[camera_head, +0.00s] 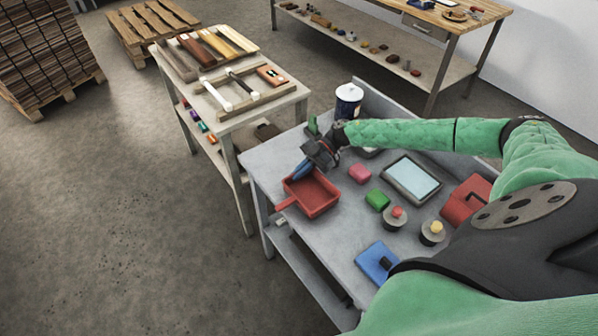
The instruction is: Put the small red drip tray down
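The small red drip tray (314,205) is at the left part of the grey table, with its short handle pointing left past the table's edge. It looks about level; I cannot tell whether it rests on the table or hangs just above it. My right gripper (301,171) comes down over the tray's far rim. Its blue fingers look close together on that rim, partly hiding it. My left gripper is not in view.
On the grey table (335,245) are a pink block (360,174), a green block (377,199), a framed pale panel (411,179), red and yellow knobs (432,232), a blue item (377,262), a red box (465,201) and a white can (348,101). Bare tabletop lies nearer than the tray.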

